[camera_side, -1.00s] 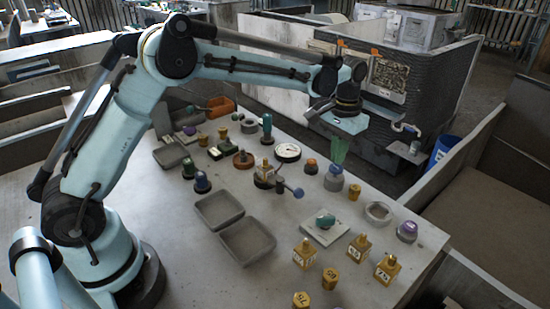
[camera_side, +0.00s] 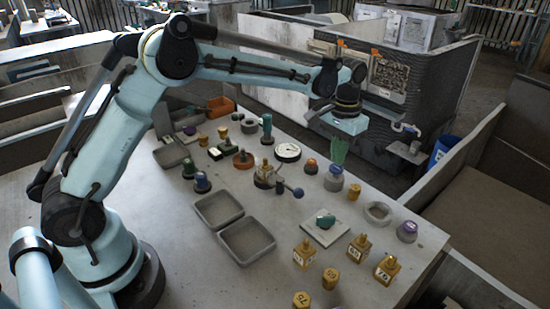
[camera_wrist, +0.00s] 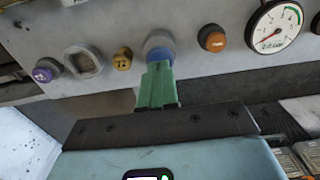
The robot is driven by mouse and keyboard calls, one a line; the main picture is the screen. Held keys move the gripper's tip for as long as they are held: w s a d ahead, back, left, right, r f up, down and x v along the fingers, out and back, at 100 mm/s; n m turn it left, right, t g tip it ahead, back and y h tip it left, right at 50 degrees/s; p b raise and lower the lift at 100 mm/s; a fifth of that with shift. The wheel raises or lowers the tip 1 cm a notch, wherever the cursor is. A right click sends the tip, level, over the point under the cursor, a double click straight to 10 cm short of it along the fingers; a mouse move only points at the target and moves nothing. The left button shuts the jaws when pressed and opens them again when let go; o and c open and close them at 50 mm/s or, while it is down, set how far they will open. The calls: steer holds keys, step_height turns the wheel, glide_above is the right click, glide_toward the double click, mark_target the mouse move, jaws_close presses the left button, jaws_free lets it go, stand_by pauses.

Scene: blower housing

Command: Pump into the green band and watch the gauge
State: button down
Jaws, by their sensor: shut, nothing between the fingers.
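The round white gauge (camera_side: 288,152) stands on the table behind and left of my gripper. In the wrist view the gauge (camera_wrist: 275,27) has a green band at the upper right of its dial and a red needle; its exact reading is too small to tell. My gripper (camera_side: 338,160) is shut and empty, its green fingers pointing down at a grey cylinder with a blue top (camera_side: 334,181). In the wrist view the fingers (camera_wrist: 158,68) overlap the near side of that blue top (camera_wrist: 158,53). I cannot tell whether they touch it.
An orange button (camera_side: 311,166) stands left of the blue-topped cylinder and a yellow peg (camera_side: 354,192) right of it. A grey ring (camera_side: 378,212) and a purple-topped knob (camera_side: 407,231) lie farther right. Two grey trays, one of them here (camera_side: 247,257), sit toward the front.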

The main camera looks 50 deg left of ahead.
steer(key=shift+f, duration=1.35)
steer(key=shift+r, duration=0.9)
steer(key=shift+f, duration=0.1)
steer(key=shift+f, duration=0.8)
steer(key=shift+r, duration=0.9)
steer(key=shift+f, duration=0.2)
stand_by(0.7)
